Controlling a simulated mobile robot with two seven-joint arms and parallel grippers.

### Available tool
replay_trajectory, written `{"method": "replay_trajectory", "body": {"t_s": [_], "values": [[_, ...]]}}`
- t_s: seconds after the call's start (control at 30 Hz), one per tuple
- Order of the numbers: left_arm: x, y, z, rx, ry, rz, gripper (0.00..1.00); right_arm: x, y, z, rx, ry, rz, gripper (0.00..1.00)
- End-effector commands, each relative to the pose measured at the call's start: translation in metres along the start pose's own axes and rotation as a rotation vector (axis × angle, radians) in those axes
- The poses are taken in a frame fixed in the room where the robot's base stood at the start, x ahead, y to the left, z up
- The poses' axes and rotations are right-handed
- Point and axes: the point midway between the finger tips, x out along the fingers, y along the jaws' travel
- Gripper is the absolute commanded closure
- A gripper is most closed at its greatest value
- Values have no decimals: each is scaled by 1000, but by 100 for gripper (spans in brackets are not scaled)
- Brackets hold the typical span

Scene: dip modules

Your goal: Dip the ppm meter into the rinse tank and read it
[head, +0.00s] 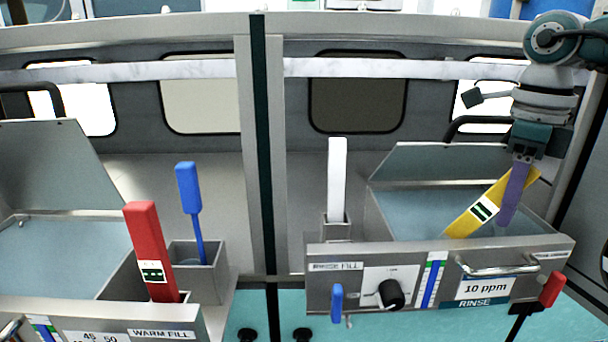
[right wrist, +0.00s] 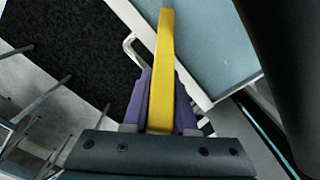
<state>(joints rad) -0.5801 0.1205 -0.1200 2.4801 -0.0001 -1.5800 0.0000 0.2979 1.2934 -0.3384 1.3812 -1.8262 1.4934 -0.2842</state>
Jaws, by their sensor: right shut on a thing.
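My right gripper (head: 511,198) has purple fingers and is shut on a yellow meter (head: 482,212) with a small white display panel. The meter is tilted, its lower end pointing down and left over the open rinse tank (head: 545,250). Its lower end is hidden behind the tank's front wall, so I cannot tell whether it touches the pale blue liquid (head: 400,208). In the right wrist view the yellow meter (right wrist: 162,70) lies between the fingers and extends past the tank's rim. The tank front carries a "10 ppm" label (head: 484,288) and a "RINSE" label. My left gripper is not in view.
A white handled tool (head: 337,180) stands in a holder left of the rinse tank. A second tank (head: 60,262) at left has a red meter (head: 150,250) and a blue paddle (head: 189,190) beside it. A dark post (head: 264,150) stands between them.

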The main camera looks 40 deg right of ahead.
Motion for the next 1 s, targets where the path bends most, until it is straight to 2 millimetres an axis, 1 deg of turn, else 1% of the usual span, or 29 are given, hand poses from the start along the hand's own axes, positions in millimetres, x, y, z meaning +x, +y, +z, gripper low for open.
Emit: {"method": "replay_trajectory", "body": {"t_s": [0.5,0.63,0.77,1.0], "values": [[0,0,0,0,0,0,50,1,1,-1,-2,3,5,100],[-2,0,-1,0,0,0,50,-2,1,-1,-2,3,4,100],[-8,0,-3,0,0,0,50,-11,1,0,-2,3,4,100],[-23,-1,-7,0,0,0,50,-34,0,0,-1,0,1,100]]}}
